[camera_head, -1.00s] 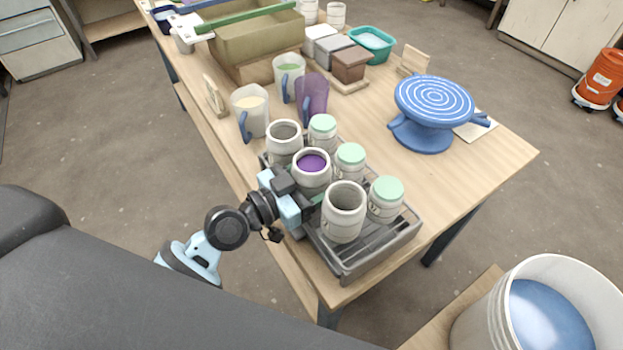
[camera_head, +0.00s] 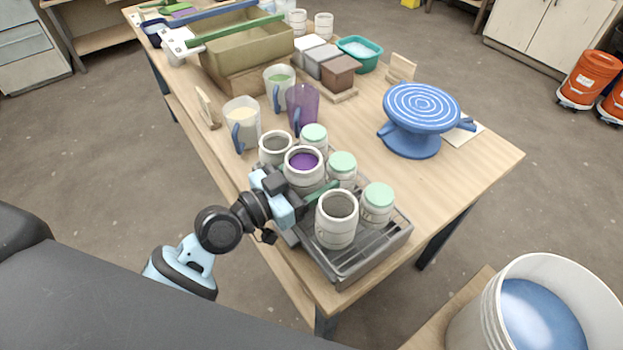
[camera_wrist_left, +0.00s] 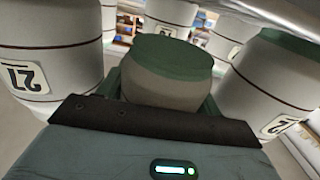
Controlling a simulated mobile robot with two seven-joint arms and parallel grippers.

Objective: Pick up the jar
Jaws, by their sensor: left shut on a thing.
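The jar with purple glaze (camera_head: 304,161) is off-white and upright. It is raised a little above the other jars of the grey tray (camera_head: 345,272). My left gripper (camera_head: 306,192) is shut on this jar, reaching in from the left; a green finger shows below it. The jar's lower part is partly hidden. In the left wrist view, a grey body with a dark green end face (camera_wrist_left: 168,58) sits between the fingers; I cannot tell there whether it is the purple jar. My right gripper is not in view.
Close around stand an open jar (camera_head: 336,220) in front, another open jar (camera_head: 275,149) behind, and green-lidded jars (camera_head: 377,200) to the right.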

